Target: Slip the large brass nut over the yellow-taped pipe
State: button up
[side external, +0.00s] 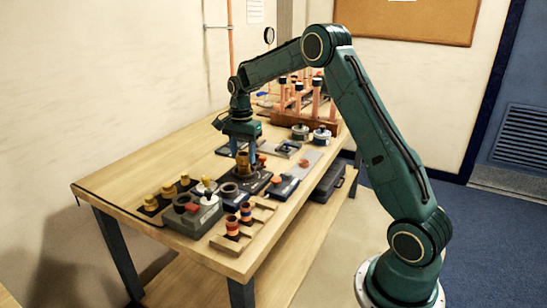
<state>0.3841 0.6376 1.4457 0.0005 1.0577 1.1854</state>
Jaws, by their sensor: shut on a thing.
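My gripper (246,157) points down over the middle of the bench, its fingers shut on a brass piece (243,165) that looks like the large nut. The piece sits low, just above or in a dark round fitting on a dark block (252,182); I cannot tell whether it touches. Several upright copper pipes (304,103) with dark tops stand in a wooden rack at the back of the bench. Yellow tape cannot be made out on any of them at this size, and my arm partly covers the rack.
Several smaller brass pieces (168,191) stand in a row at the front left. A grey box with dark rings (192,213) and a wooden rack with orange-banded parts (240,223) are at the front. The left bench strip is clear.

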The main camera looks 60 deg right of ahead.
jog(key=shift+f, duration=0.1)
dwell(0.4)
jog(key=o, duration=1.5)
jog(key=shift+r, duration=4)
